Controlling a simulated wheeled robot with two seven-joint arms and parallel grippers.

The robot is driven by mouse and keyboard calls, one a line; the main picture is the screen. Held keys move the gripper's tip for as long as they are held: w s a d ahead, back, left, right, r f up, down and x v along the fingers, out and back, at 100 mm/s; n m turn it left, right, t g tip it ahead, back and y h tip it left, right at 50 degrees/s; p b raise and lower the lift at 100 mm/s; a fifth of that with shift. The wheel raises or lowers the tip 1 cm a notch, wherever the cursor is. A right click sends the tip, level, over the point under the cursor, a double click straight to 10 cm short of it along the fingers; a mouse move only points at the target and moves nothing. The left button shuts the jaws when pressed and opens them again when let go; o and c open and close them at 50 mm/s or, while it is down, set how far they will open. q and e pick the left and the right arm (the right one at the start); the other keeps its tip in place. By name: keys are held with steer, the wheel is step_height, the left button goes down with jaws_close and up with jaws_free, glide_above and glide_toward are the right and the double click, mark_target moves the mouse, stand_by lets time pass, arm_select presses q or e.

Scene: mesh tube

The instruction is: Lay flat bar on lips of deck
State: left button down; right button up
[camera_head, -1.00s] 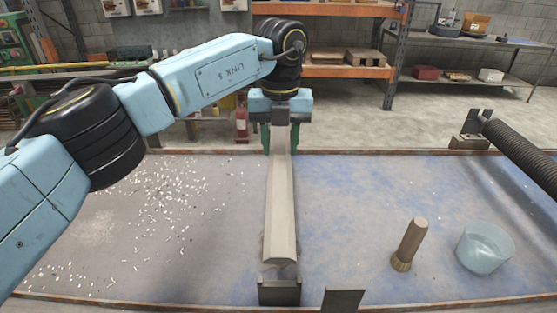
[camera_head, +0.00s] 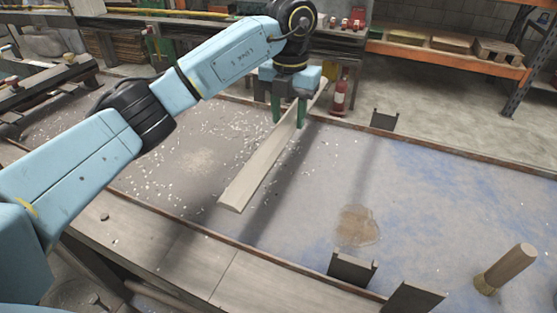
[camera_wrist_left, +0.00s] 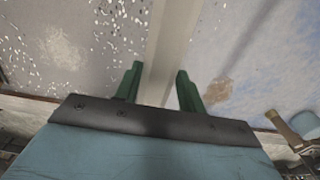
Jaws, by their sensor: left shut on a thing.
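The flat bar (camera_head: 262,165) is a long pale grey-beige strip. My left gripper (camera_head: 289,116) is shut on it near its far end, with the green fingers on either side. The bar is held above the deck (camera_head: 310,190), its near end tilted toward the lower left. In the left wrist view the bar (camera_wrist_left: 172,40) runs away between the fingers (camera_wrist_left: 158,88). The deck's rust-brown lips show along the far edge (camera_head: 445,153) and the near edge (camera_head: 205,232); the bar appears clear of both. My right gripper is not in view.
A dark bracket (camera_head: 352,268) stands at the near edge and another (camera_head: 384,120) at the far edge. A second dark plate (camera_head: 414,298) and a wooden peg (camera_head: 508,268) are at the lower right. A brown stain (camera_head: 357,226) marks the deck. White chips litter the left side.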

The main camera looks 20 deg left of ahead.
arm_select(q)
steer(key=shift+s+a, duration=0.1)
steer(key=shift+a, duration=0.6)
steer(key=shift+a+f, duration=0.15)
steer(key=shift+a, duration=0.15)
step_height(320, 180, down, 10)
steer(key=shift+r+b, duration=0.15)
steer(key=shift+b, duration=0.2)
steer(key=c, duration=0.9)
jaws_free()
steer(key=shift+s+f, duration=0.1)
steer(key=shift+f, duration=0.1)
steer(key=shift+o, duration=0.2)
steer(key=shift+r, duration=0.1)
step_height(320, 180, up, 12)
steer(key=shift+r+p, duration=0.1)
steer(key=shift+p, duration=0.35)
